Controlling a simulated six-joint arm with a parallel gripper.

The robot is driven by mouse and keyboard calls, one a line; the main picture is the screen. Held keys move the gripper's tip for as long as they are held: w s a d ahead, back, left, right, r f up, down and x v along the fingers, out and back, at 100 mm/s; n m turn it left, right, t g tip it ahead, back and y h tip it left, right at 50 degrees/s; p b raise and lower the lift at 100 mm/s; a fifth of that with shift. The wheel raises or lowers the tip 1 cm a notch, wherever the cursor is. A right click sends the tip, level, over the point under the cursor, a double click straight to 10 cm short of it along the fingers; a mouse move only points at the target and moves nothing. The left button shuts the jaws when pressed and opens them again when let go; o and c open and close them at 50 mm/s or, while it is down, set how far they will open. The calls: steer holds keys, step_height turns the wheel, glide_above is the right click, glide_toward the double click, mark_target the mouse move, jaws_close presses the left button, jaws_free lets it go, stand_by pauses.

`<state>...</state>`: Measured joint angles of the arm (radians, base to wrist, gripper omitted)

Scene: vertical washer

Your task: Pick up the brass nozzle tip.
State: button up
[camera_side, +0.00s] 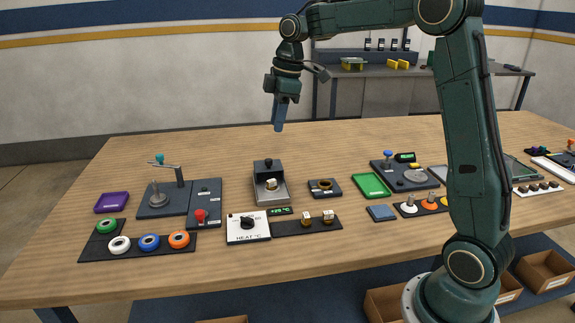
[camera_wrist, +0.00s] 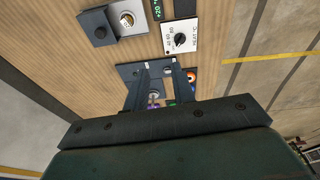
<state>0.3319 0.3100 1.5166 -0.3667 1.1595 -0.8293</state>
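Two small brass-and-white pieces stand on a dark tray right of the heat dial in the side view, a left one (camera_side: 306,219) and a right one (camera_side: 328,217). A similar pale brass piece (camera_side: 271,184) sits in the grey metal block (camera_side: 269,196) behind them, and shows at the top of the wrist view (camera_wrist: 126,19). I cannot tell which is the nozzle tip. My gripper (camera_side: 279,128) hangs high above the table, pointing down and touching nothing. In the wrist view its fingers (camera_wrist: 160,68) are apart with nothing held between them.
The heat dial (camera_side: 247,226) and a small green display (camera_side: 281,211) stand near the tray. A lever station (camera_side: 180,199) with coloured rings (camera_side: 149,242) is at left. A round-holed block (camera_side: 324,187) and green tray (camera_side: 371,186) lie right. The table's back is clear.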

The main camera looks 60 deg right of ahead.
mark_target(272, 181)
steer(key=w+d+f+n+g, duration=0.1)
steer(key=w+d+f+n, duration=0.2)
steer(key=w+d+f, duration=0.3)
step_height(272, 181, down, 3)
steer(key=d, duration=0.2)
steer(key=shift+w+d+n+y, duration=0.3)
steer(key=shift+w+d+n, duration=0.05)
steer(key=shift+d+n, duration=0.05)
steer(key=shift+f, duration=0.1)
steer(key=shift+w+a+f, duration=0.1)
steer(key=shift+a+f, duration=0.25)
steer(key=shift+f, duration=1.9)
steer(key=shift+w+a+f, duration=0.15)
steer(key=shift+a+f, duration=0.25)
steer(key=shift+f, duration=1.85)
steer(key=shift+w+a+f, duration=0.1)
steer(key=shift+a+f, duration=0.25)
steer(key=shift+f, duration=1.9)
jaws_close()
